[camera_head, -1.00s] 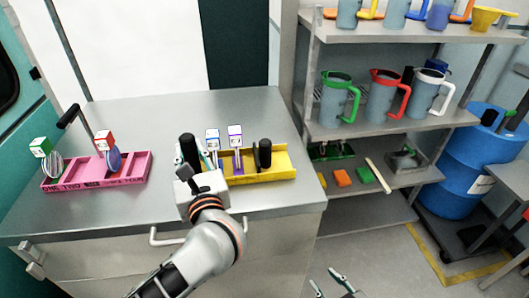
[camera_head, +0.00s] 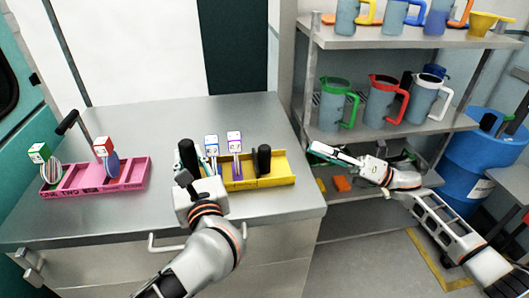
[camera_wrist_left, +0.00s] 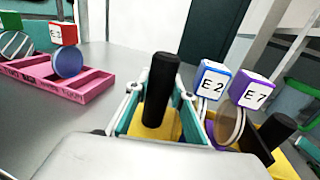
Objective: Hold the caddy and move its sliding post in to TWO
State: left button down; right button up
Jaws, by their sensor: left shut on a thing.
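The yellow caddy (camera_head: 275,180) sits on the steel counter, with a blue-topped E2 module (camera_head: 212,145) and a purple-topped E7 module (camera_head: 235,143) standing in it. A black post (camera_head: 264,160) stands towards its right end, also seen in the left wrist view (camera_wrist_left: 277,128). My left gripper (camera_head: 190,160) is shut on another black post (camera_wrist_left: 160,85) at the caddy's left end, with a finger on each side. My right gripper (camera_head: 318,155) is right of the caddy, past the counter's edge, apart from it. Its finger gap is unclear. No TWO mark is readable on the caddy.
A pink caddy (camera_head: 125,184) with a green-topped and a red-topped module stands at the counter's left. A shelf rack (camera_head: 400,130) with jugs stands right, behind my right arm. The counter (camera_head: 150,215) is clear in front of the pink caddy.

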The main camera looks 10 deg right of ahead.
aim_at(264, 153)
jog(key=a+r+n+g, duration=0.1)
jog(key=n+g, duration=0.1)
jog(key=n, duration=0.1)
jog(key=s+a+r+n+g, duration=0.1)
jog(key=n+g, duration=0.1)
jog(key=n, duration=0.1)
jog(key=s+a+r+n+g, duration=0.1)
jog(key=n+g, duration=0.1)
jog(key=n, duration=0.2)
jog(key=shift+a+g, duration=0.25)
jog(key=shift+g, duration=0.15)
jog(key=n+g, duration=0.1)
jog(key=n, duration=0.2)
jog(key=s+r+n+g, duration=0.1)
jog(key=shift+s+a+n+g+h, duration=0.1)
jog(key=shift+a+n+g+h, duration=0.2)
jog(key=a, duration=1.2)
grip_shut()
